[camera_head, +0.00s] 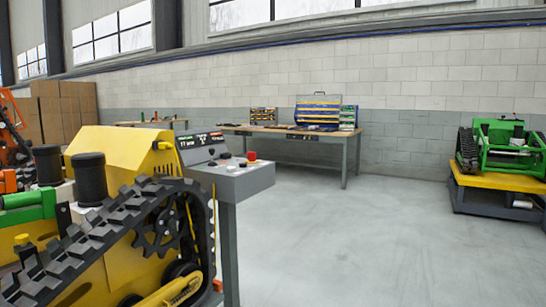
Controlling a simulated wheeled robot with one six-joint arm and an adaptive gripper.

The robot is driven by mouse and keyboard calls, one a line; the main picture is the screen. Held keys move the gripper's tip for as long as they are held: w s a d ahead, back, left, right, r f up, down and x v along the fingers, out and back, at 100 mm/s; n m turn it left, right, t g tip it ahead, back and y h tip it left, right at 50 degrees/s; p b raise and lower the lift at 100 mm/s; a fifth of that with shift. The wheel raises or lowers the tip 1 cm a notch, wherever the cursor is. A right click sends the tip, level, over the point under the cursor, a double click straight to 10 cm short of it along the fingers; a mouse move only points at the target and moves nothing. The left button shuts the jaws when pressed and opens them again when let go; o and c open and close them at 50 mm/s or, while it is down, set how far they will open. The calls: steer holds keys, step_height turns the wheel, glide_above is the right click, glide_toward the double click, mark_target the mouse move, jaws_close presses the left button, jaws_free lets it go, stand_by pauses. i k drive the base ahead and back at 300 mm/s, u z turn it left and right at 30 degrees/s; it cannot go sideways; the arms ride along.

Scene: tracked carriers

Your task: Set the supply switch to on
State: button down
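A grey control console (247,183) on a post stands left of centre, behind and beside a yellow tracked carrier (120,150). Its sloped top bears a red mushroom button (251,156), several small dark and light knobs or buttons, and an upright panel with a dark display (200,142). The supply switch cannot be told apart from the other small controls, and its setting is too small to read. The carrier's black track hides the console's lower left side. My gripper is not in view.
The carrier's black track (110,230) fills the lower left. A workbench (290,133) with tool racks stands against the back wall. A green tracked machine (503,146) sits on a yellow platform (500,183) at the right. The grey floor (360,240) between is clear.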

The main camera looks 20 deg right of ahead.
mark_target(251, 156)
steer(key=z, duration=0.55)
steer(key=i, duration=0.75)
steer(key=z, duration=0.45)
steer(key=i, duration=0.75)
steer(key=u, duration=0.25)
